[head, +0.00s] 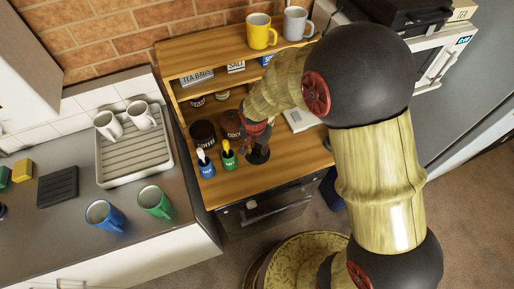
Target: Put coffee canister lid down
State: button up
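My gripper (257,143) points down over the wooden shelf unit's lower counter, at the end of my wood-coloured arm. Its fingers are small and partly hidden by the arm, so I cannot tell how far they are open. A dark round piece (258,156) shows right at its tip; it may be the coffee canister lid, but I cannot tell whether it is held or resting. A dark canister (203,134) stands to the left on the counter. A brown canister (230,124) with unreadable lettering stands between it and my gripper. I cannot tell which is the coffee canister.
Blue (206,167) and green (229,159) small pots with spoons stand at the counter's front. A pale flat object (298,121) lies right of my gripper. Tea bags (197,78) and salt (236,67) boxes sit on the shelf above. Some bare counter shows in front of my gripper.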

aim_at(256, 157)
jog(key=shift+o, duration=0.4)
notch_tip(256, 157, up, 12)
jog(key=s+p, duration=0.2)
jog(key=p, duration=0.1)
jog(key=s+d+r+n+t, duration=0.1)
jog(key=s+d+r, duration=0.1)
jog(key=d+r, duration=0.3)
jog(key=s+d+r+n, duration=0.1)
jog(key=s+d+r, duration=0.1)
jog(key=r, duration=0.5)
jog(key=s+d+r+n+t, duration=0.1)
jog(key=s+d+r+n, duration=0.1)
jog(key=s, duration=0.5)
jog(key=s+d+r+n+t, duration=0.1)
jog(key=s+d+r+n, duration=0.1)
jog(key=s+d+r, duration=0.3)
jog(key=shift+s+d+r+t, duration=0.2)
jog(key=shift+s+r+t, duration=0.2)
jog(key=shift+s+r, duration=0.5)
jog(key=shift+b, duration=0.3)
